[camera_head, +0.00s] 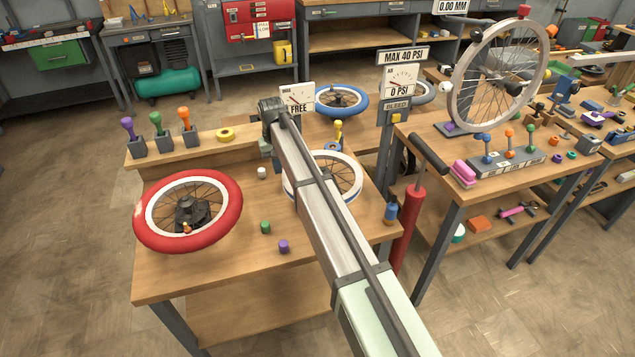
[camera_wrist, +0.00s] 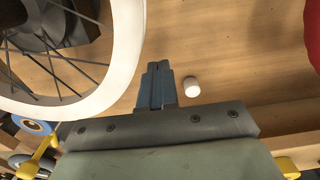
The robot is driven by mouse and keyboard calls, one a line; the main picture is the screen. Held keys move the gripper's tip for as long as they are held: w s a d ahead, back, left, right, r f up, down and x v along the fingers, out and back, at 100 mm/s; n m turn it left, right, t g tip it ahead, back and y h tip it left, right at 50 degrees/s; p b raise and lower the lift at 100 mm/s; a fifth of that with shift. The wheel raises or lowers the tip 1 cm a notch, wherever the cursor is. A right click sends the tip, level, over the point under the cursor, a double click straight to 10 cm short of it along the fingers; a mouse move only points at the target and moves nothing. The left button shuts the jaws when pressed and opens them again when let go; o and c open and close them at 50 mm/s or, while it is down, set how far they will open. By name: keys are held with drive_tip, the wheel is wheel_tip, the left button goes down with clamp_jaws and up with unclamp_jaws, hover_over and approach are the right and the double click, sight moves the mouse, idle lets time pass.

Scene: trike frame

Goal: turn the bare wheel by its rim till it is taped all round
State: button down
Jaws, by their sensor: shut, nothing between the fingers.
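The bare wheel (camera_head: 352,182) lies flat on the near bench, its middle hidden behind my arm in the head view. Its rim looks white, with some blue along the outer left edge. In the wrist view, part of its pale rim (camera_wrist: 128,60), dark spokes and hub fill the upper left, and no blue shows on that stretch. My gripper (camera_wrist: 160,68) is shut and empty, just right of the rim and apart from it in the picture. In the head view it is mostly hidden below the wrist. A blue roll (camera_wrist: 33,126) with an orange centre, perhaps the tape, sits by a yellow handle.
A small white cap (camera_wrist: 191,86) stands right of my fingers. A wheel with a red tyre (camera_head: 228,225) lies at the bench's left. Green (camera_head: 265,227) and purple (camera_head: 284,246) caps stand in front. A gauge sign reading FREE (camera_head: 298,100) stands behind.

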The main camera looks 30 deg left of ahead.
drive_tip(key=shift+d, duration=0.4)
